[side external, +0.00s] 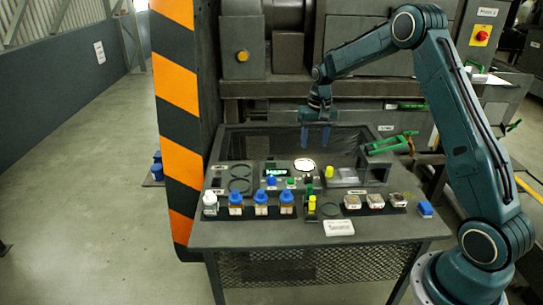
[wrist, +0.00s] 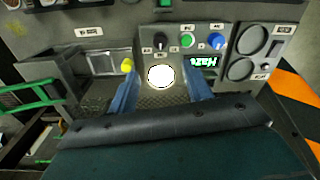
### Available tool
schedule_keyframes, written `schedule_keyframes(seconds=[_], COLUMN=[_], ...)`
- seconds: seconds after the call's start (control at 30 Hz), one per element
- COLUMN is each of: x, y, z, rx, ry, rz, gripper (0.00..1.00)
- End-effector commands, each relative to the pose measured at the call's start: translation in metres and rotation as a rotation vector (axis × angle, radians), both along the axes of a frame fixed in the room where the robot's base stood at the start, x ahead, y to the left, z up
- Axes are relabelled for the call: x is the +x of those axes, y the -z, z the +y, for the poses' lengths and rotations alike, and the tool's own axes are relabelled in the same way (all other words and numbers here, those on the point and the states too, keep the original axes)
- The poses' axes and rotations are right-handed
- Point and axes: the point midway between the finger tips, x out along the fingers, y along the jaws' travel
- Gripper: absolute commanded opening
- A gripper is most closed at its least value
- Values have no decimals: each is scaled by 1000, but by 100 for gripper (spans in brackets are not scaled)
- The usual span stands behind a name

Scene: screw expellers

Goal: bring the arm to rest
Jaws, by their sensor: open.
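My arm is teal and arches from its base at the right over the workbench (side external: 285,237). My gripper (side external: 315,143) hangs pointing down above the back part of the bench, with its two blue fingers apart. In the wrist view my gripper (wrist: 162,92) shows a finger on each side of a bright white round disc (wrist: 160,77). Nothing is seen between the fingers in the side view. The disc (side external: 304,165) lies on the panel below and in front of the gripper, apart from it.
Several blue-capped bottles (side external: 261,203) and sample trays (side external: 351,202) line the bench front, with a white card (side external: 338,228). A yellow knob (side external: 329,172), green handle (side external: 391,143) and lit display (side external: 276,170) sit behind. A striped pillar (side external: 177,90) stands left. Machinery fills the back.

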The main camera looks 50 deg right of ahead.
Motion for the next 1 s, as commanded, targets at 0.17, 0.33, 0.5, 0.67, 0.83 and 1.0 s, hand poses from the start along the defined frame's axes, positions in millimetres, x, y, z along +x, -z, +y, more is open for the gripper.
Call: schedule_keyframes(seconds=[0.17, 0.33, 0.5, 0.67, 0.83, 1.0], x=[0, 0, -1, -4, -15, -34], y=[-3, -3, -6, -20, -51, -86], z=[0, 0, 2, 10, 29, 53], rx=[-1, -1, -1, -9, -25, -44], ry=[0, 0, -4, -21, -61, -112], rz=[-1, -1, -4, -18, -48, -87], gripper=[50, 50, 50, 50, 50, 50])
